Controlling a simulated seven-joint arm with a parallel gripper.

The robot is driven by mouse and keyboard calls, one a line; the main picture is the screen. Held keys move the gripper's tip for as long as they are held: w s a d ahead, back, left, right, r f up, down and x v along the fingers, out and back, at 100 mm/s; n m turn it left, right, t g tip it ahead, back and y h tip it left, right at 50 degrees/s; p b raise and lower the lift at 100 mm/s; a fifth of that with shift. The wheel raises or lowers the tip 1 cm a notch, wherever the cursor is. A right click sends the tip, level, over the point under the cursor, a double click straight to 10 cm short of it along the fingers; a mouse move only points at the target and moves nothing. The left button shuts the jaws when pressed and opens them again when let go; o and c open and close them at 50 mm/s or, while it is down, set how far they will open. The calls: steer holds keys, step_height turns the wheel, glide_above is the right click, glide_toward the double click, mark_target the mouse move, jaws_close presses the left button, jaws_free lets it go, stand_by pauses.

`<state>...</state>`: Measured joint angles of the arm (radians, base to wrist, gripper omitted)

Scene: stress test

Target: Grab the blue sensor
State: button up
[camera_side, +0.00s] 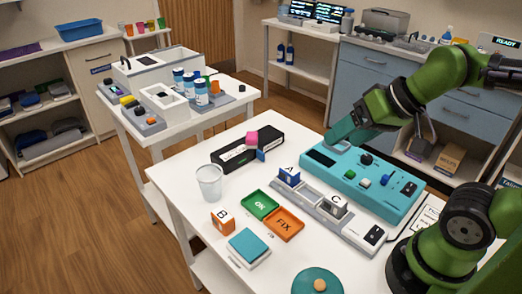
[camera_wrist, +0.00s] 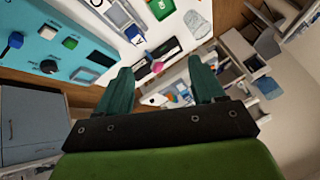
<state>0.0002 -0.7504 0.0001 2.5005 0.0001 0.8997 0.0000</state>
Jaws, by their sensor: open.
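A blue block marked A (camera_side: 289,177), which fits the blue sensor, stands upright in a slot of the grey rack (camera_side: 317,204) in the side view. It also shows near the top of the wrist view as a small blue block (camera_wrist: 135,35). My gripper (camera_side: 338,139) is above the teal control panel (camera_side: 365,180), up and right of the block and apart from it. In the wrist view my gripper (camera_wrist: 163,75) has its two teal fingers spread wide, with nothing between them.
A grey block marked C (camera_side: 335,206) shares the rack. Green OK (camera_side: 259,205) and orange FIX (camera_side: 284,224) trays lie in front. A black box (camera_side: 247,150) with pink and blue pieces, a clear cup (camera_side: 209,183) and orange block B (camera_side: 222,221) stand on the left.

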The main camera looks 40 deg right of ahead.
steer(key=shift+f, duration=0.1)
stand_by(0.3)
steer(key=n+g+h, duration=0.2)
steer(key=n+g, duration=0.2)
steer(key=g, duration=0.3)
glide_above(290, 169)
step_height(290, 169, down, 14)
steer(key=shift+a+f, duration=0.1)
steer(key=shift+f, duration=2.9)
steer(key=c, duration=1.2)
steer(key=shift+r, duration=0.15)
